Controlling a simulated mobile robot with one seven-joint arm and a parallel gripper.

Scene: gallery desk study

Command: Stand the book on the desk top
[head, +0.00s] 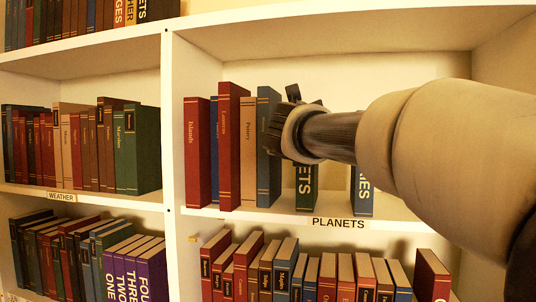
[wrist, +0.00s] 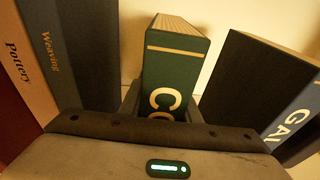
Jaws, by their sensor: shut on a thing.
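My gripper (head: 292,125) reaches into the shelf compartment labelled PLANETS and is shut on a dark green book (head: 306,190) with large pale spine letters. The green book stands upright and shows below my gripper in the head view. In the wrist view the same book (wrist: 177,55) sits between the fingers, its page edges and a gold band showing. My arm hides much of it in the head view. I cannot tell whether its base touches the shelf. The desk top is not in view.
Left of the held book stand a blue Weaving book (head: 269,150), a tan Pottery book (head: 248,150) and red books. To its right is a dark blue book (head: 362,192) with large letters, apart from it. Lower shelf books (head: 300,275) stand below the PLANETS shelf board (head: 400,210).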

